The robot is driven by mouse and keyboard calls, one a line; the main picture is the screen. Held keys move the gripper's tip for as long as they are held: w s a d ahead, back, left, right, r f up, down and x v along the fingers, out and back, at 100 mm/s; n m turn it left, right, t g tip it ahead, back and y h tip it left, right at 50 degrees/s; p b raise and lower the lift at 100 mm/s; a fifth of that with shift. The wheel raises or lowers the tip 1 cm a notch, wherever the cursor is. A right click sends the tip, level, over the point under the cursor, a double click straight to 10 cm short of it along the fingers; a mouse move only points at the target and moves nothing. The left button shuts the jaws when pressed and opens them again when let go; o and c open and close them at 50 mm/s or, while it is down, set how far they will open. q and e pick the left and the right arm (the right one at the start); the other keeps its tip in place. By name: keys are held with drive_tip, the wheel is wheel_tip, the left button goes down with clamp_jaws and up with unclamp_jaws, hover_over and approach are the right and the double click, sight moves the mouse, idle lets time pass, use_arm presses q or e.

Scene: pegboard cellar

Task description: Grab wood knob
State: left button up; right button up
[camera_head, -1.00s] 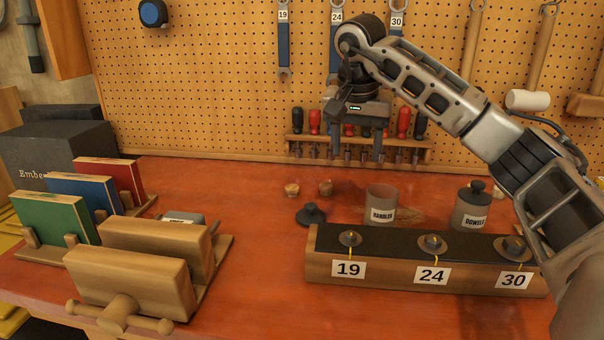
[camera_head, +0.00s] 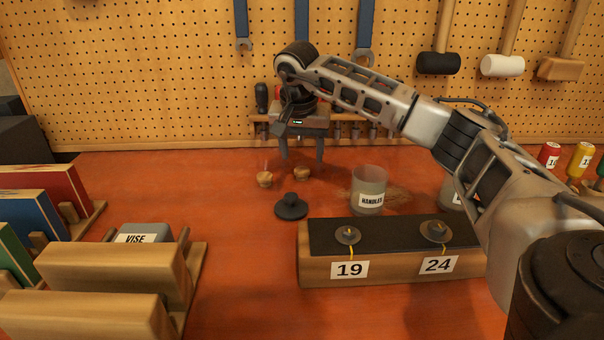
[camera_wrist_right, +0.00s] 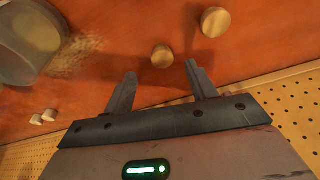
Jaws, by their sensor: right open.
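Two small round wood knobs stand on the red-orange bench, a left one (camera_head: 264,180) and a right one (camera_head: 302,174). My right gripper (camera_head: 301,160) is open and empty, fingers pointing down, above and just behind the right knob. In the right wrist view the right knob (camera_wrist_right: 162,56) lies just beyond the gap between the open fingertips (camera_wrist_right: 160,82), apart from them. The left knob (camera_wrist_right: 215,22) is farther off, up and to the right there. My left gripper is out of view.
A glass jar labelled HANDLES (camera_head: 368,190) stands right of the knobs, and a dark lid (camera_head: 291,206) lies in front of them. A wooden block marked 19 and 24 (camera_head: 320,270) is nearer. A tool rack and pegboard (camera_head: 130,80) are behind.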

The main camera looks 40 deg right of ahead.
sight(302, 169)
drive_tip(key=x, duration=0.5)
drive_tip(key=shift+w+f, duration=0.1)
drive_tip(key=shift+w, duration=0.1)
drive_tip(key=c, duration=1)
